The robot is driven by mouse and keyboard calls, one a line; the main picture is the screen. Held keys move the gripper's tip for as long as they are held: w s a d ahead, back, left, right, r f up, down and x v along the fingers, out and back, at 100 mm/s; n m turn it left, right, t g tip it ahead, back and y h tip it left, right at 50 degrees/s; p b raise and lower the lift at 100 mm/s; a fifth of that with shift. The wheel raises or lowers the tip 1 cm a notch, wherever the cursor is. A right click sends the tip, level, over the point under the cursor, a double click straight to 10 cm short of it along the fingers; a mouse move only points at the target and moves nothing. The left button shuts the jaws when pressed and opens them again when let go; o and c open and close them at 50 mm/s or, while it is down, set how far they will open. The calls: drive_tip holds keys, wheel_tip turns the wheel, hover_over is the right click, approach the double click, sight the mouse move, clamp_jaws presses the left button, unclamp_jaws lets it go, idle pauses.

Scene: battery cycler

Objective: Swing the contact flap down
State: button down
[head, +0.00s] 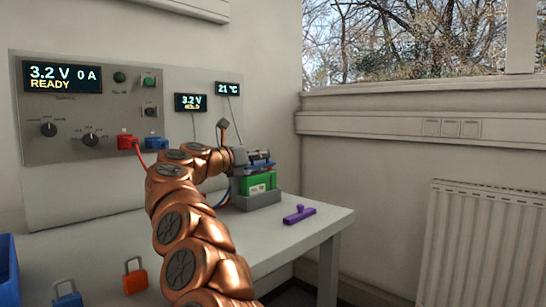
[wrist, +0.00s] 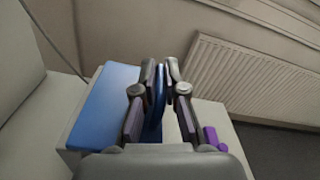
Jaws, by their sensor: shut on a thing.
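My gripper (wrist: 160,72) is shut on a thin blue upright piece (wrist: 158,97) in the wrist view. This may be part of the contact flap, but I cannot tell for sure. A flat blue slab (wrist: 104,100) lies just left of the fingers. In the head view my gripper (head: 264,160) is right above a green battery block (head: 260,183) in a grey holder (head: 258,201) on the table. My gripper and arm hide much of the flap area. A small dark piece with an orange edge (head: 222,124) sticks up behind the gripper.
A purple T-shaped piece (head: 299,214) lies on the white table (head: 270,232), right of the holder, with free tabletop around it. The cycler panel (head: 75,115), showing READY, is on the wall at left. Orange (head: 135,277) and blue (head: 67,296) padlocks are at lower left. A radiator (head: 480,240) is at right.

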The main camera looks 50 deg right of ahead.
drive_tip(key=shift+s, duration=0.1)
idle(0.3)
drive_tip(key=c, duration=1.2)
unclamp_jaws()
drive_tip(key=shift+c, duration=0.2)
drive_tip(key=a, duration=1.2)
drive_tip(key=shift+w, duration=0.2)
